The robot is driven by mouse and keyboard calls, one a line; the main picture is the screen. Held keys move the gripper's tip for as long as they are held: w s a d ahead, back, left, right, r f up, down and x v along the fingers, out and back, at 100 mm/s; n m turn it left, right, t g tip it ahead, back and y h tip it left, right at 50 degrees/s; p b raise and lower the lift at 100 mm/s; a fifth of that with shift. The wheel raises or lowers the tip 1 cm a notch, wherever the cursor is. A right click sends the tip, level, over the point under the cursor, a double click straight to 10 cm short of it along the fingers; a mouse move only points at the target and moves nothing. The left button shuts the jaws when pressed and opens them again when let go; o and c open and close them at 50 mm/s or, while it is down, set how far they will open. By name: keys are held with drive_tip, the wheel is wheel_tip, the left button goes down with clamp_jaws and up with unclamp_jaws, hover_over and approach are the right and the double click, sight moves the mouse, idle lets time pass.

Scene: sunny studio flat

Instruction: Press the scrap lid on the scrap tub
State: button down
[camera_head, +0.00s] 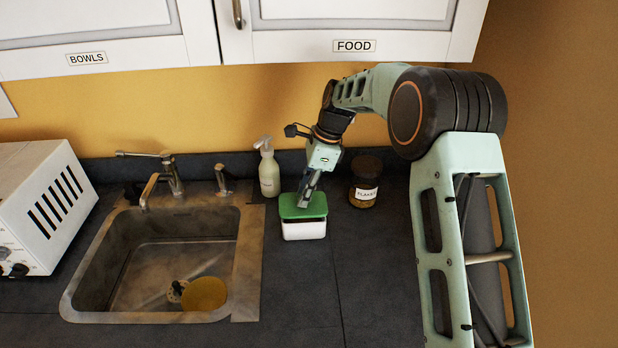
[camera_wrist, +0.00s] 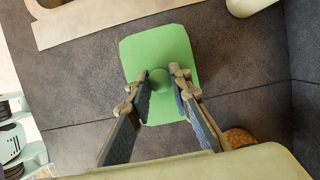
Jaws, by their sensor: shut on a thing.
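The scrap lid (camera_head: 289,209) is green and lies flat over the white scrap tub (camera_head: 305,231) on the dark counter, right of the sink. I cannot tell whether its edge is fully seated. In the wrist view, the lid (camera_wrist: 160,47) has a round green knob in its middle. My gripper (camera_head: 305,202) points down at the lid from above. In the wrist view my gripper (camera_wrist: 160,82) has its two fingers on either side of the knob, shut on it. The tub is hidden under the lid there.
A spray bottle (camera_head: 269,170) stands behind the tub to the left, and a labelled brown jar (camera_head: 365,183) stands to the right. The sink (camera_head: 160,250) holds a yellow round thing (camera_head: 205,294). A white appliance (camera_head: 42,208) is at far left. The counter in front is clear.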

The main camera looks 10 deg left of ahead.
drive_tip(key=shift+w, duration=0.35)
drive_tip(key=shift+s+r, duration=0.15)
drive_tip(key=shift+f+b, duration=0.4)
drive_tip(key=shift+f, duration=0.9)
drive_tip(key=shift+f+p, duration=0.35)
drive_tip(key=shift+p, duration=0.25)
idle(2.4)
drive_tip(key=c, duration=1.2)
unclamp_jaws()
drive_tip(key=shift+r, duration=0.1)
